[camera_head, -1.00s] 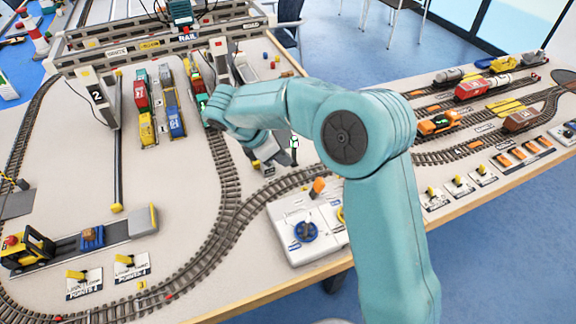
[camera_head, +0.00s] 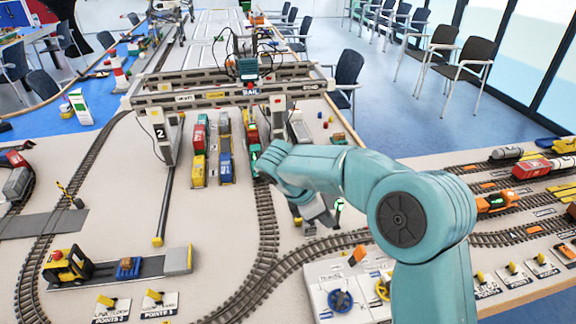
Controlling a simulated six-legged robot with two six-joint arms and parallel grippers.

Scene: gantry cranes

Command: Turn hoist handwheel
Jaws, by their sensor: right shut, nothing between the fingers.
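A white control panel (camera_head: 322,279) lies at the bottom centre, partly cut off by the frame's lower edge. On it are a blue handwheel (camera_head: 341,301) and a yellow handwheel (camera_head: 383,287), the latter partly behind my right arm. I cannot read which one is the hoist wheel. An orange lever or block (camera_head: 357,255) stands at the panel's back edge. My right gripper (camera_head: 322,214) is shut and empty, pointing down beyond the panel and apart from both wheels. Its fingertips are small and hard to make out. My left gripper is not in view.
A grey gantry crane (camera_head: 215,98) marked RAIL spans the tracks behind my gripper. Train wagons (camera_head: 225,165) stand under it. Curved track (camera_head: 262,272) runs left of the panel. More trains (camera_head: 497,202) stand at right.

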